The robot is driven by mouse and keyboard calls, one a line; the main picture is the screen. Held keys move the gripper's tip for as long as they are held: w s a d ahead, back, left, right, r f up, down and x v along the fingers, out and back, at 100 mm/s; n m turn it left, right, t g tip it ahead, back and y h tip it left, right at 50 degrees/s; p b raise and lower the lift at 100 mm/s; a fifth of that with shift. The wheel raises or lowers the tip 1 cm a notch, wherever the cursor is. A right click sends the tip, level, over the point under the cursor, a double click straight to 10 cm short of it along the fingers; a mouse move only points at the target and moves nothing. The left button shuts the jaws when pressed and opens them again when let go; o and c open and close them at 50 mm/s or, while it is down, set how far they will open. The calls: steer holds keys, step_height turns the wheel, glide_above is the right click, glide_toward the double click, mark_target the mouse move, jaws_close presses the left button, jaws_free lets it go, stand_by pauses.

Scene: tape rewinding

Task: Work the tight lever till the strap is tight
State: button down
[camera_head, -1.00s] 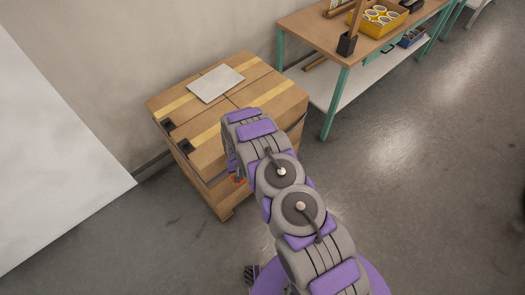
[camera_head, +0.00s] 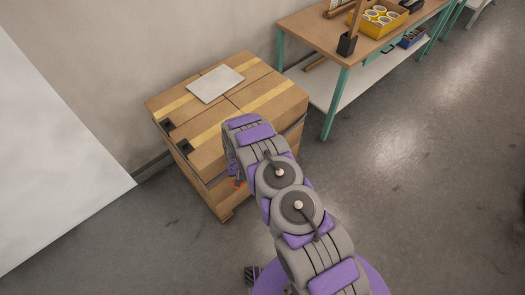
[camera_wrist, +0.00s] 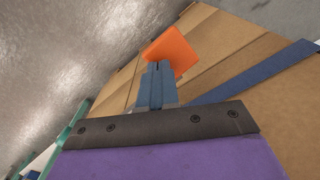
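In the wrist view, an orange lever end (camera_wrist: 172,50) sticks up beyond my gripper, against the cardboard. A dark blue strap (camera_wrist: 255,73) runs diagonally across the box side to the right. My gripper (camera_wrist: 155,122) shows as a purple body with a black bolted edge, close in front of these parts. In the head view, a small orange spot (camera_head: 238,184) shows beside my arm at the front of the box stack (camera_head: 203,158).
A pale flat sheet (camera_head: 215,84) lies on the taped boxes. Black corner pieces (camera_head: 168,125) sit at the top edge. A workbench (camera_head: 318,32) with a yellow tray of rolls (camera_head: 374,23) stands behind right. Floor (camera_head: 420,180) on the right is clear.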

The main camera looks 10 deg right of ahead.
step_height(320, 180, up, 9)
steer(key=p, duration=0.2)
steer(key=shift+p, duration=0.35)
steer(key=shift+f, duration=0.2)
steer(key=shift+f+b, duration=1.05)
steer(key=shift+f, duration=3.7)
step_height(320, 180, up, 10)
steer(key=p, duration=0.2)
steer(key=shift+f+p, duration=0.15)
steer(key=shift+p, duration=0.25)
steer(key=shift+r+p, duration=0.5)
steer(key=shift+r, duration=1.55)
steer(key=shift+r, duration=0.1)
